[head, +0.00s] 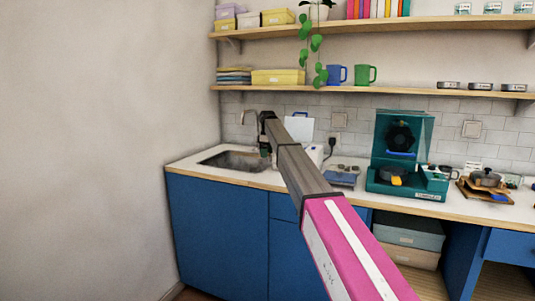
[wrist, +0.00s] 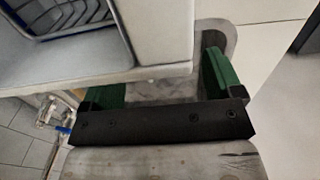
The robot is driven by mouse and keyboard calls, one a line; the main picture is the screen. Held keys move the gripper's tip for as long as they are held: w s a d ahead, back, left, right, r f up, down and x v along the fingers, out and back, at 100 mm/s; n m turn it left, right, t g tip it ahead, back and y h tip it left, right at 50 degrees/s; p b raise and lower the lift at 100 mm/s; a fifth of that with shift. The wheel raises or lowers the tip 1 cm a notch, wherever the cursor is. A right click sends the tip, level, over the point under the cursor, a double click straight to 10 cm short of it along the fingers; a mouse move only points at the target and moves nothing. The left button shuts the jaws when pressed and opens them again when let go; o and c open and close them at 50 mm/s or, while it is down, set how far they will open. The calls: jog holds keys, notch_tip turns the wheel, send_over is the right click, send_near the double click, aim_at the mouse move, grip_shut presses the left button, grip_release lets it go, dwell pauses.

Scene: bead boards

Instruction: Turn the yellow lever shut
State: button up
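A small yellow piece (head: 396,181) shows at the front of the teal machine (head: 405,191) on the counter, right of centre in the head view. It is too small to tell whether it is the yellow lever or how it is turned. No yellow lever shows in the wrist view. My gripper (wrist: 160,78) has green fingers set wide apart with nothing held between them. In the head view my gripper (head: 265,143) is small and partly hidden by my arm. It is above the right end of the sink, well left of the teal machine.
A sink (head: 236,161) with a tap (head: 243,117) is at the counter's left. A white box (wrist: 165,35) is close to my fingers. Shelves (head: 350,90) with mugs and a trailing plant hang above.

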jog(key=shift+r, duration=0.1)
notch_tip(320, 180, up, 11)
jog(key=shift+f, duration=0.2)
dwell(0.5)
jog(key=shift+s, duration=0.15)
